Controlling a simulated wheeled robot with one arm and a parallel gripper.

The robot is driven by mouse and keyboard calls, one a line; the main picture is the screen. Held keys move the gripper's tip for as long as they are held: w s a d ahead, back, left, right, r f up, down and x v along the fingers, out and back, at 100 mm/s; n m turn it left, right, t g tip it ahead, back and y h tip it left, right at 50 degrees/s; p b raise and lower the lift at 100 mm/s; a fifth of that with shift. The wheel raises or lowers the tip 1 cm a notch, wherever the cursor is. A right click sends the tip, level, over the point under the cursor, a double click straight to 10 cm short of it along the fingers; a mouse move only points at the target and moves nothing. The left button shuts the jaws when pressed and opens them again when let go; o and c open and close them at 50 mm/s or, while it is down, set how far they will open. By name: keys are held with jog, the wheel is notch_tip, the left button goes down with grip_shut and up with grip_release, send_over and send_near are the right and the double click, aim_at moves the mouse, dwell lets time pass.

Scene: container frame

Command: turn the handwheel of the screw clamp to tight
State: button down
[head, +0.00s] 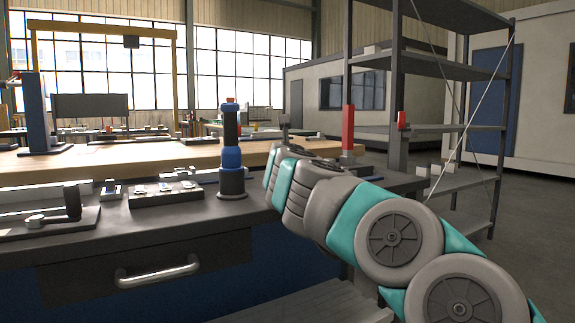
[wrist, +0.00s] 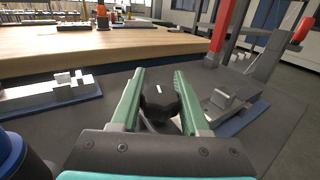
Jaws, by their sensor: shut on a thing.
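In the wrist view my gripper (wrist: 159,80) has its two green fingers on either side of a dark round knob with a white mark, which looks like the handwheel (wrist: 160,100). The fingers are shut on it. The rest of the screw clamp under the handwheel is mostly hidden by the fingers and the palm, and I cannot make out its jaws. In the head view my own grey and teal arm reaches over the bench from the lower right and hides my gripper and the handwheel.
A grey fixture (wrist: 228,100) stands close to the right finger. A light grey block on a plate (wrist: 60,86) lies to the left. A red post (head: 348,130) rises behind. A blue and black cylinder (head: 231,160) stands left of my arm. A wooden tabletop (head: 110,160) lies beyond.

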jog(key=m+h, duration=0.1)
jog(key=h, duration=0.1)
jog(key=m+h, duration=0.2)
jog(key=h, duration=0.1)
jog(key=shift+d+r+m+g+h, duration=0.15)
jog(key=shift+d+m+g+h, duration=0.15)
jog(key=shift+s+d+m+g+h+p, duration=0.1)
jog(key=shift+d+m+g+h+p, duration=0.15)
jog(key=shift+m+g+h, duration=0.45)
jog(key=shift+s+d+m+g+h+p, duration=0.15)
jog(key=shift+m+g+h+p, duration=0.2)
jog(key=shift+m+h, duration=0.75)
jog(key=shift+d+h, duration=0.1)
jog(key=shift+h, duration=0.5)
jog(key=shift+c, duration=2)
grip_release()
jog(key=shift+b+v, duration=0.5)
jog(key=shift+v, duration=3.35)
